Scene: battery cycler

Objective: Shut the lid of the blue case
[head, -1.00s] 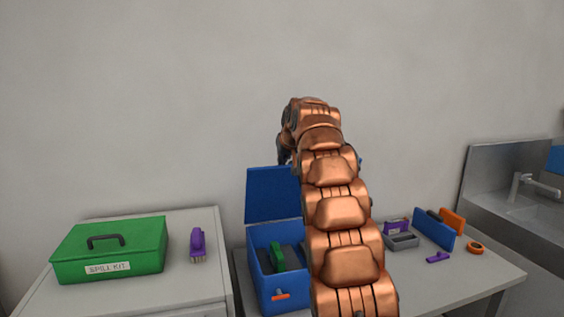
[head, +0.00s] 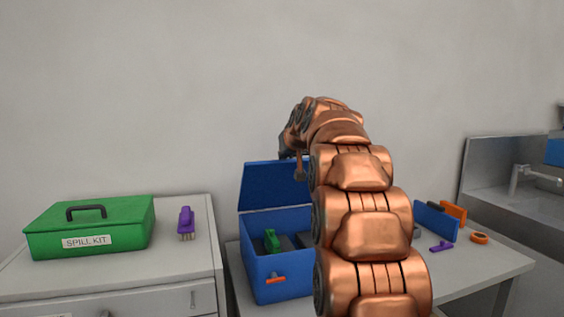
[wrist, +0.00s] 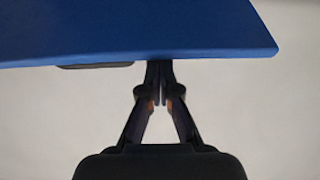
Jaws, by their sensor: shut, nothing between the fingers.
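The blue case (head: 280,276) stands on the bench with its blue lid (head: 270,187) raised, tilted up at the back. A green item (head: 271,240) and dark grey parts lie inside, and an orange latch (head: 263,279) is on the front. My arm hides the case's right side. My gripper (wrist: 165,88) is shut and empty, its fingertips at the edge of the lid (wrist: 150,30) in the wrist view. I cannot tell whether they touch it. In the head view the gripper is mostly hidden behind my arm, above the lid.
A green spill kit box (head: 92,228) and a purple connector (head: 186,222) stand on the cabinet at left. To the right lie a blue panel (head: 434,221), an orange block (head: 455,214), a purple clip (head: 441,246) and an orange ring (head: 479,238). A sink (head: 505,200) stands far right.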

